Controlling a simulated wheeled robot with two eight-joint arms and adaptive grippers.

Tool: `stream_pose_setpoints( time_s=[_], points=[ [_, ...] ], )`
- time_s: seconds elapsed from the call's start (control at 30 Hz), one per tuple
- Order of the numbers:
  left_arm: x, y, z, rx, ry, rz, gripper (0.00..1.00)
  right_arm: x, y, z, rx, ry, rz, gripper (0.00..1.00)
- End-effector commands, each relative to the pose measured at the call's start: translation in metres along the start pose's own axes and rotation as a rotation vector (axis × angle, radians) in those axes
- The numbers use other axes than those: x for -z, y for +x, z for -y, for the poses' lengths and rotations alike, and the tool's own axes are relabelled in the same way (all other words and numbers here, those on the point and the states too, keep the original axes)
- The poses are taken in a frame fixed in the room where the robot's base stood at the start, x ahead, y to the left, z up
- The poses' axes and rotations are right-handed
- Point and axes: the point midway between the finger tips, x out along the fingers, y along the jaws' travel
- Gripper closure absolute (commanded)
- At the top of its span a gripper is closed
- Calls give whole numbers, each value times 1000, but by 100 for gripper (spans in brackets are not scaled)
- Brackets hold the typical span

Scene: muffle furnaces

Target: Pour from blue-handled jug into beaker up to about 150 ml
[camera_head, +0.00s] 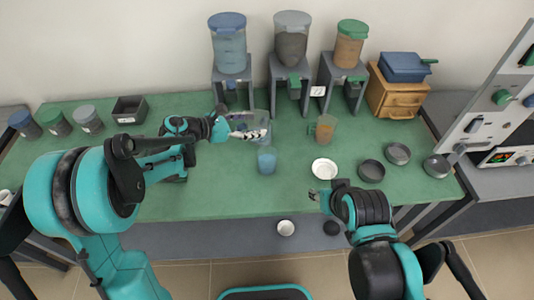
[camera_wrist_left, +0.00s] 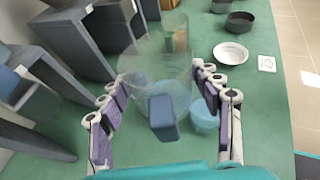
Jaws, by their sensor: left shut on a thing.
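The clear jug (camera_head: 262,122) with a blue handle is in my left gripper (camera_head: 262,134). In the left wrist view the gripper's padded fingers (camera_wrist_left: 163,112) stand on both sides of the blue handle (camera_wrist_left: 163,117), with the clear jug wall (camera_wrist_left: 155,50) beyond. Some pale blue shows low in the jug. A beaker (camera_head: 266,161) that looks light blue stands on the green table just in front of the jug; it also shows in the left wrist view (camera_wrist_left: 204,119), partly behind a finger. Its graduations are not readable. My right gripper (camera_head: 319,197) is near the table's front edge, with its fingers too small to judge.
An amber jug (camera_head: 326,129) and a white dish (camera_head: 324,168) stand to the right, with dark bowls (camera_head: 371,171) beyond. Dispensers on stands, one with a blue lid (camera_head: 228,45), line the back. The front left of the green table (camera_head: 225,195) is clear.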

Motion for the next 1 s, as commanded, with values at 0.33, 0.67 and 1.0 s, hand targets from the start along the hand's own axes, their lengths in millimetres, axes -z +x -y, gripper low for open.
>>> stream_pose_setpoints(
  time_s=[0.33, 0.67, 1.0],
  points=[
    [-18, -7, 0, 0, 2, 0, 94, 8, -12, 0, 0, 0, 0, 60],
    [-43, -18, 0, 0, 2, 0, 94, 20, -28, 0, 0, 0, 0, 60],
    [-46, -19, 0, 0, 2, 0, 94, 21, -30, 0, 0, 0, 0, 60]
  ],
)
